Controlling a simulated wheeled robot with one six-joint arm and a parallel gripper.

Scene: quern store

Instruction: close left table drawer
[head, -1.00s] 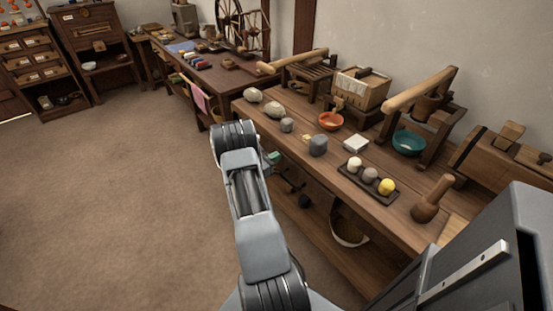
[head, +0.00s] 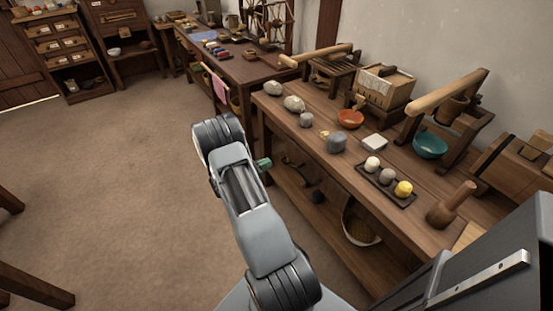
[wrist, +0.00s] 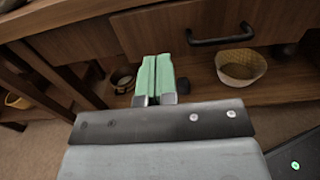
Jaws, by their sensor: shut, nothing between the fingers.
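My gripper (wrist: 156,78) has green fingers pressed together with nothing between them. In the head view only a green fingertip (head: 263,164) shows past my arm, in front of the long workbench. In the wrist view a wooden drawer front (wrist: 155,32) with a black bar handle (wrist: 220,37) lies just ahead, below the bench top. The handle is right of my fingers, and the fingers point at the lower left part of the front. I cannot tell whether they touch it or how far the drawer stands out. In the head view the bench top and my arm hide most of it.
The workbench top (head: 310,142) holds stones, bowls, a dark tray and wooden presses. A woven basket (wrist: 240,66) and a dark lump (wrist: 183,86) sit on the lower shelf. Dark wooden legs (head: 30,285) stand at the left. The floor (head: 110,190) between is open.

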